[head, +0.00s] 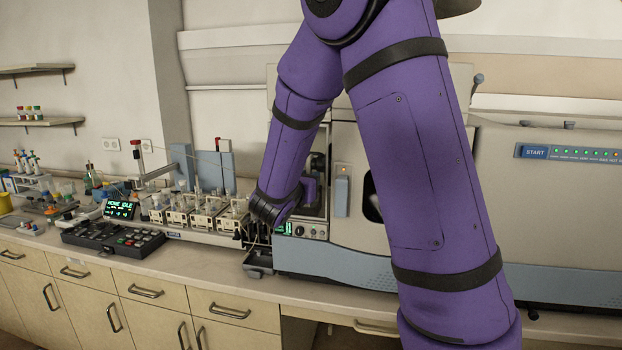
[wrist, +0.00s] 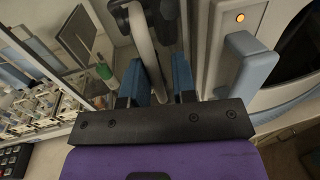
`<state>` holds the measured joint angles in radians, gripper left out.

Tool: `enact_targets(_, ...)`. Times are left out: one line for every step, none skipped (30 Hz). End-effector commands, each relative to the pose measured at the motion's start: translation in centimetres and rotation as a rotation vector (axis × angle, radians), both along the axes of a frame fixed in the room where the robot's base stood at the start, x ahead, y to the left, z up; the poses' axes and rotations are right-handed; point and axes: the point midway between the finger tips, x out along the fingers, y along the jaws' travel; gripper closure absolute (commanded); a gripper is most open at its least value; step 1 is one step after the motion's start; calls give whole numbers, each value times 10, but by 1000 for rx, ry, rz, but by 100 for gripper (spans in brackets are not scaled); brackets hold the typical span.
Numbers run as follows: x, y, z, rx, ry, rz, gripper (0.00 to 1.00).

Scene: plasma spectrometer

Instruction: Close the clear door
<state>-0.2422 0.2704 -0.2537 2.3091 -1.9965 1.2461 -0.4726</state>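In the wrist view, a see-through pane with a pale frame, apparently the clear door (wrist: 101,62), stands at the left of the compartment opening, angled away from it. A dark flat plate (wrist: 76,36) shows on or behind it. My gripper (wrist: 160,78) has its two blue fingers apart, in front of the compartment. A pale curved tube lies between or behind the fingers; I cannot tell whether they touch it. In the head view my gripper (head: 309,188) is at the compartment front, its fingertips unclear and the door mostly hidden by my arm.
A blue-grey handle (head: 342,197) on the instrument front stands close to the right of my gripper. An autosampler with racks (head: 200,217) and a black keypad (head: 112,237) stand to the left. A small dark tray (head: 258,262) sits below, near the counter edge.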

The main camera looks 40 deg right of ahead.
Motion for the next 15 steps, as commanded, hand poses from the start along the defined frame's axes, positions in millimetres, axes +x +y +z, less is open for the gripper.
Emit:
enact_targets(-5,8,0,2,1,3,78)
enact_targets(-7,13,0,0,1,3,78)
enact_targets(-11,20,0,1,0,3,78)
enact_targets(-14,25,0,0,1,4,78)
enact_targets(-17,30,0,0,1,4,78)
enact_targets(-21,36,0,1,0,3,78)
enact_targets(-23,41,0,0,0,4,78)
enact_targets(-26,46,0,0,-1,3,78)
enact_targets(-30,52,0,0,-1,3,78)
enact_targets(-32,56,0,0,0,3,78)
enact_targets(-35,60,0,0,0,2,78)
enact_targets(-37,64,0,0,0,1,78)
enact_targets(-39,67,0,0,-1,1,78)
enact_targets(-40,70,0,0,-1,1,78)
enact_targets(-42,73,0,0,-1,1,78)
